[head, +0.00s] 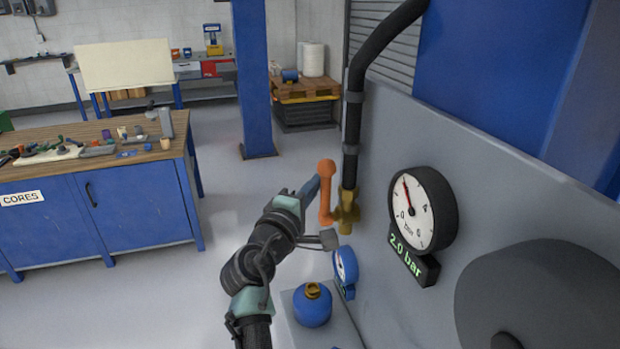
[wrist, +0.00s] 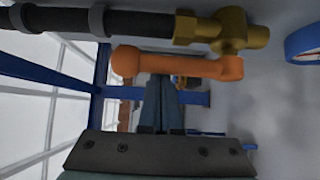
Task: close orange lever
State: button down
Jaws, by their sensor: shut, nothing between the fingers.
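The orange lever (head: 326,195) stands upright beside the black pipe, its round knob at the top and its lower end at the brass valve (head: 347,212). In the wrist view the lever (wrist: 185,65) lies parallel to the pipe, with the brass valve (wrist: 230,32) at its right end. My gripper (head: 317,186) is just left of the lever, below its knob. In the wrist view my gripper's fingers (wrist: 164,90) are together and empty, and their tips reach the lever's edge. I cannot tell whether they touch it.
A round dial (head: 412,212) on the grey panel (head: 490,185) reads 2.0 bar. A small blue gauge (head: 345,268) and a blue canister (head: 312,306) are below the valve. The black pipe (head: 352,130) rises behind the lever. Open floor lies left, before the blue workbench (head: 100,215).

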aim_at(328, 191)
jog(key=shift+s+f+b, duration=0.1)
jog(key=shift+f+b, duration=0.15)
jog(key=shift+b, duration=0.75)
jog(key=shift+s+d+r+m+t+b, duration=0.15)
jog(key=shift+m+t+b, duration=0.15)
jog(key=shift+b, duration=0.75)
jog(key=s+m+t+h+b, duration=0.1)
jog(key=b, duration=0.5)
jog(key=s+f+m+t+h+b, duration=0.1)
jog(key=b, duration=0.4)
jog(key=s+d+m+h+b, duration=0.1)
jog(key=m+b, duration=0.1)
jog(key=b, duration=0.4)
jog(key=shift+f+t+b, duration=0.3)
jog(key=shift+t, duration=0.1)
jog(key=s+d+f+m+h+b, duration=0.1)
jog(key=s+f+m+h+b, duration=0.3)
jog(key=b, duration=1.8)
jog(key=shift+d+f+m+h, duration=0.2)
jog(key=shift+f+m+h, duration=0.8)
jog(key=shift+m, duration=0.5)
